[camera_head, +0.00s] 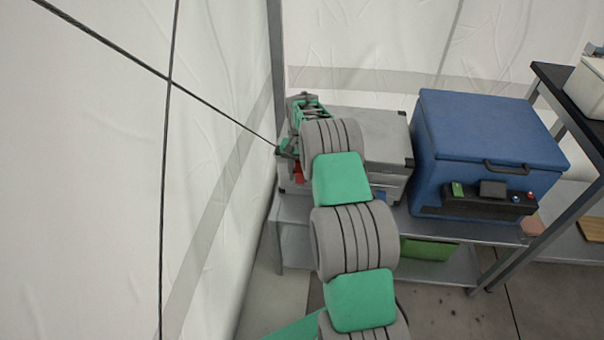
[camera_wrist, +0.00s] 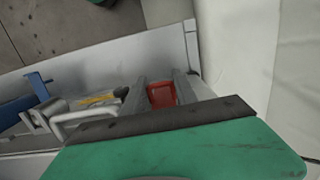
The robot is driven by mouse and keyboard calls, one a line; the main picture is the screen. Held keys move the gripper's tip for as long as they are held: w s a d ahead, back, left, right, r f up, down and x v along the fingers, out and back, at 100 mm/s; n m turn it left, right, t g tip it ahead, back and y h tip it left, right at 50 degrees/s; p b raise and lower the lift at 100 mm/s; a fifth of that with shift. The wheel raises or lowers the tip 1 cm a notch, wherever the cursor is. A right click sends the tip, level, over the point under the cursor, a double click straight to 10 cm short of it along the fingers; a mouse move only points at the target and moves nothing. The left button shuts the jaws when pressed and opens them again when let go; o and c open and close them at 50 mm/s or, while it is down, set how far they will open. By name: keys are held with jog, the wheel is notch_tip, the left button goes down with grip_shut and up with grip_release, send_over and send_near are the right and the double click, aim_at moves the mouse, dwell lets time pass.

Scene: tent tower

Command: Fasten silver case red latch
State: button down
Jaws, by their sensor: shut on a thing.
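The silver case (camera_head: 385,130) stands on a metal shelf, lid down, partly hidden by my arm. Its red latch (camera_head: 298,173) shows as a small red patch at the case's left front, just below my gripper. In the wrist view the red latch (camera_wrist: 161,95) lies between the two dark grey fingers of my gripper (camera_wrist: 160,80). The fingers are shut on it. A pale metal handle or bracket (camera_wrist: 78,122) shows left of the fingers. The head view does not show clearly whether the latch is raised or flat.
A blue cooler box (camera_head: 480,130) stands just right of the case on the metal shelf (camera_head: 460,232). A green object (camera_head: 428,249) lies on the lower shelf. The white tent wall (camera_head: 215,120) is close on the left. A dark cable crosses near my gripper. A dark-topped table (camera_head: 565,85) stands at right.

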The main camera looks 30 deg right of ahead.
jog(key=shift+w, duration=0.1)
jog(key=c, duration=1.1)
grip_release()
jog(key=shift+c, duration=0.2)
jog(key=shift+o, duration=0.6)
jog(key=shift+d, duration=0.1)
